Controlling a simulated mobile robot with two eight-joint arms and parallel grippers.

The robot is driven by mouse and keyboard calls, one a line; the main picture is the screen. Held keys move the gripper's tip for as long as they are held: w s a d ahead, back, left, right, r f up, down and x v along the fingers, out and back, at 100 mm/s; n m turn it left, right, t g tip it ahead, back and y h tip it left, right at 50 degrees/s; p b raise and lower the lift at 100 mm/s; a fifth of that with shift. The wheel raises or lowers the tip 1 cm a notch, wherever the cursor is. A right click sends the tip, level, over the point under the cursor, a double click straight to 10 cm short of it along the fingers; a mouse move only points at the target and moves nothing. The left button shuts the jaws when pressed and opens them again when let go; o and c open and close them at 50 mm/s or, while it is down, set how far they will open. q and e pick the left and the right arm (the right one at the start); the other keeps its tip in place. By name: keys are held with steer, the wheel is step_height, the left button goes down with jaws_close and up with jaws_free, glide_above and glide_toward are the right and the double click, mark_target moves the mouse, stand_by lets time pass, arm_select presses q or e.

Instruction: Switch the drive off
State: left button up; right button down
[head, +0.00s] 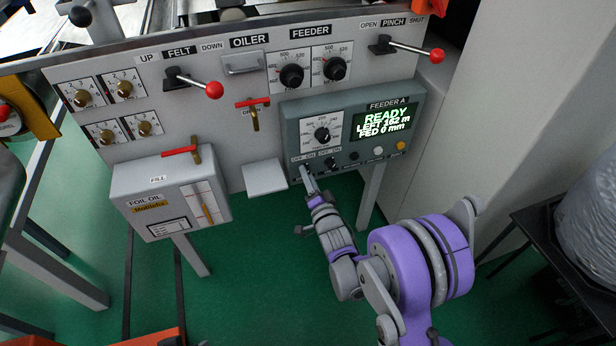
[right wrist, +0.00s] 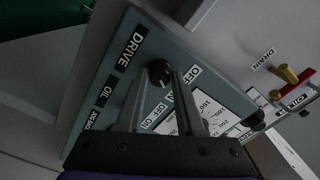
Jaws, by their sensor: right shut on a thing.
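The feeder panel (head: 290,135) is a grey-green box marked FEEDER A, with a lit screen (head: 380,122) reading READY, LEFT 162 m, FED 0 mm. On its lower left, my right gripper (head: 306,174) is at the leftmost OFF/ON knob. In the right wrist view a dark round knob (right wrist: 160,72) beside the DRIVE label (right wrist: 131,45) sits between the fingertips, and the gripper (right wrist: 159,78) is shut on it. A small pale mark shows on the knob, but I cannot tell its setting. My left gripper is not in view.
A second OFF/ON knob (head: 331,164) sits close to the right of my gripper. A dial (head: 322,134) is above. Green floor is open below.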

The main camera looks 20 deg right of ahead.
steer(key=shift+n, duration=0.3)
steer(key=n+b, duration=0.1)
steer(key=n, duration=1)
steer(key=shift+n, duration=0.3)
stand_by(0.4)
steer(key=c, duration=0.5)
jaws_free()
